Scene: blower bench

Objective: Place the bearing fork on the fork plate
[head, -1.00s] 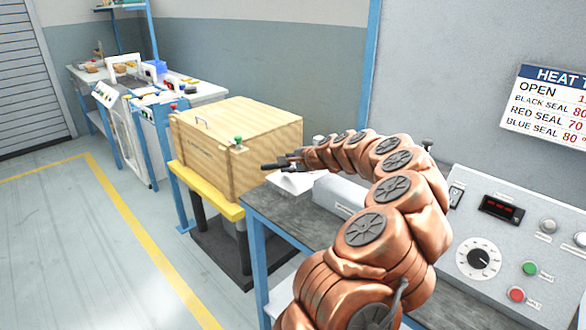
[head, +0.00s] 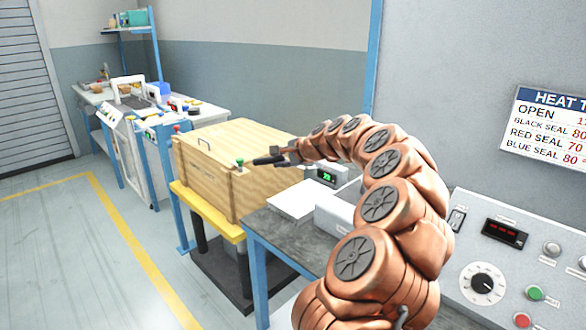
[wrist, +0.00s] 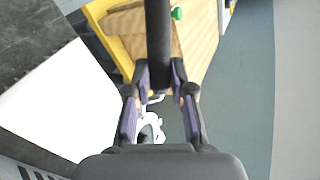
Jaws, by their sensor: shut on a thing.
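My gripper (head: 284,155) is shut on a dark rod (head: 266,160), which looks like the bearing fork's handle. In the wrist view, the rod (wrist: 158,45) runs up and away from between my fingertips (wrist: 160,78). A pale, curved metal piece (wrist: 151,124) shows between my fingers; I cannot tell whether it belongs to the fork. A flat white plate (head: 297,201) lies on the grey bench to the right of the wooden crate, lower in the picture than my gripper. It also shows in the wrist view (wrist: 55,115). I cannot tell whether it is the fork plate.
The wooden crate (head: 215,185), with a green knob, stands on a yellow-edged stand left of the bench (head: 265,225). A box with a green display (head: 327,175) stands behind the white plate. A control panel (head: 480,255) is at right. The floor at left is clear.

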